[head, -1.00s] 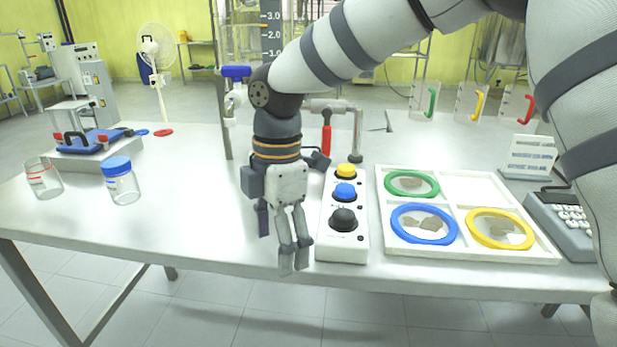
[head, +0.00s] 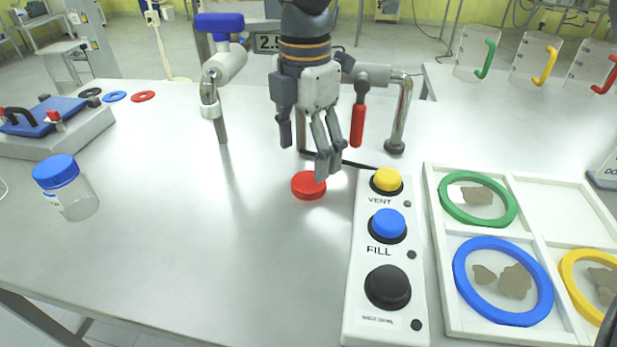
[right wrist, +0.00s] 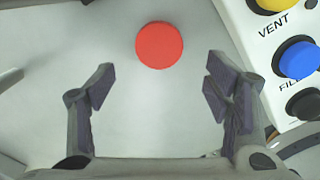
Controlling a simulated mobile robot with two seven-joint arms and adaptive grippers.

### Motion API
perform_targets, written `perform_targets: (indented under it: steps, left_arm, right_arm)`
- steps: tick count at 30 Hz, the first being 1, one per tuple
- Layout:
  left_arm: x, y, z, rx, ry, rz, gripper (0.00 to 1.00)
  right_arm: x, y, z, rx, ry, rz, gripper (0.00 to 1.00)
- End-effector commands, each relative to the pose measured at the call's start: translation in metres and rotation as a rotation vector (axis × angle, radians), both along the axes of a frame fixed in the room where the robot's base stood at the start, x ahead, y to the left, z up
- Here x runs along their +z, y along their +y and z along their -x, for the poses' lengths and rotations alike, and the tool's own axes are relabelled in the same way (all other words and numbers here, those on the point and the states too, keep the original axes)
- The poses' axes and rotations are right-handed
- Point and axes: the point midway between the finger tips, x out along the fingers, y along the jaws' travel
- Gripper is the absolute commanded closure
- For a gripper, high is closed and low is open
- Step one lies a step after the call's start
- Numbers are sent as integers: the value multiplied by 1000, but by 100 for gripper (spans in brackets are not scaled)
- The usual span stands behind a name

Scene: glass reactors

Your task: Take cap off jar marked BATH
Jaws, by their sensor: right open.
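A clear jar with a blue cap (head: 67,187) stands upright at the left of the table in the head view; I cannot read its label. Only a sliver of another clear jar shows at the left edge. A red round cap (head: 309,185) lies flat on the table, left of the button panel. It also shows in the right wrist view (right wrist: 159,45). My right gripper (head: 305,155) is open and empty, above the table by the red cap. In the right wrist view the cap lies beyond the spread fingertips (right wrist: 160,86). My left gripper is not in view.
A white panel (head: 352,300) with yellow, blue and black buttons stands right of the cap. A white tray (head: 437,265) with coloured rings is farther right. A pipe with a blue valve (head: 220,24) and a red-handled tap (head: 358,125) stand behind.

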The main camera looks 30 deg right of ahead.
Motion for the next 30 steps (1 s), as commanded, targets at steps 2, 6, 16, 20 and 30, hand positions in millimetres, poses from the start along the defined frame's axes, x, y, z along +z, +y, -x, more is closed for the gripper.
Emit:
perform_targets:
  steps: [2,6,16,20,30]
  left_arm:
    - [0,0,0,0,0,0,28]
    - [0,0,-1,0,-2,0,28]
    - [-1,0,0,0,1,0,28]
    - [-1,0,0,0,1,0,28]
    - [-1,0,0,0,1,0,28]
  right_arm:
    - [-9,0,0,0,1,0,28]
    - [-36,0,1,0,3,1,28]
    - [-57,1,0,1,-5,-1,28]
    - [-57,1,0,1,-5,-1,48]
    - [-57,1,0,1,-4,-1,66]
